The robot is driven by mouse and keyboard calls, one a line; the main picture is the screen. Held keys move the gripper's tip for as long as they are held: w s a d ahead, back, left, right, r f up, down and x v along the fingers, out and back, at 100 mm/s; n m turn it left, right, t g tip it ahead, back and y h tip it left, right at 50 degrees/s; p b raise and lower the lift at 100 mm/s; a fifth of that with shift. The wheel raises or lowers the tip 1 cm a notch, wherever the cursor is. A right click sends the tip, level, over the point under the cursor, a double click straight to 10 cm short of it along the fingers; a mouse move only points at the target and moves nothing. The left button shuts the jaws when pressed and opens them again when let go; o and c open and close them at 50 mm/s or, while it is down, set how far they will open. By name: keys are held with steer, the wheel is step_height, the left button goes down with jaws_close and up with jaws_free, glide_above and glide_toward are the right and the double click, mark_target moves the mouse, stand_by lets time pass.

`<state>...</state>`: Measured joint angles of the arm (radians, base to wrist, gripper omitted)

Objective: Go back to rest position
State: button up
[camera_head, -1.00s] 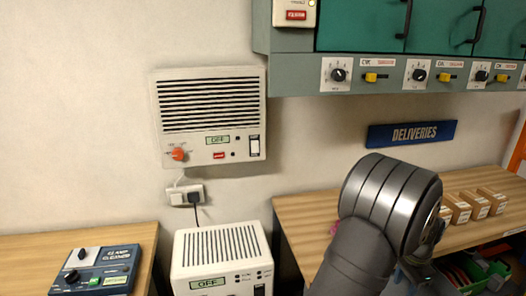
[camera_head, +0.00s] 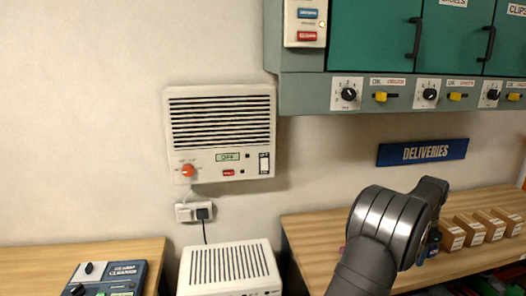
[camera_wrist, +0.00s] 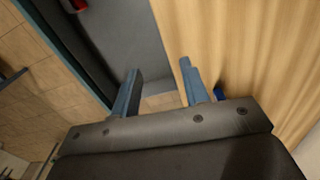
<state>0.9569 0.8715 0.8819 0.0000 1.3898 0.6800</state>
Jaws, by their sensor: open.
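My gripper (camera_wrist: 157,92) shows in the wrist view with its two blue-grey fingers spread apart. It is open and nothing is between the fingers. Beyond the fingers are a grey surface and the edge of a light wooden bench (camera_wrist: 240,50). In the head view my dark grey arm rises at the lower right in front of the right wooden bench (camera_head: 308,236).
Several small cardboard boxes (camera_head: 470,230) stand on the right bench under the DELIVERIES sign (camera_head: 422,152). Teal cabinets (camera_head: 370,35) hang above. A wall unit (camera_head: 220,133) reads OFF, with a socket (camera_head: 194,212) below it. A white vented box (camera_head: 230,268) and a blue CLEANER device (camera_head: 108,278) stand lower left.

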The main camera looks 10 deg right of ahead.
steer(key=w+a+f, duration=0.1)
steer(key=w+f, duration=0.3)
steer(key=w, duration=0.2)
steer(key=shift+w+a, duration=0.25)
steer(key=shift+w, duration=0.1)
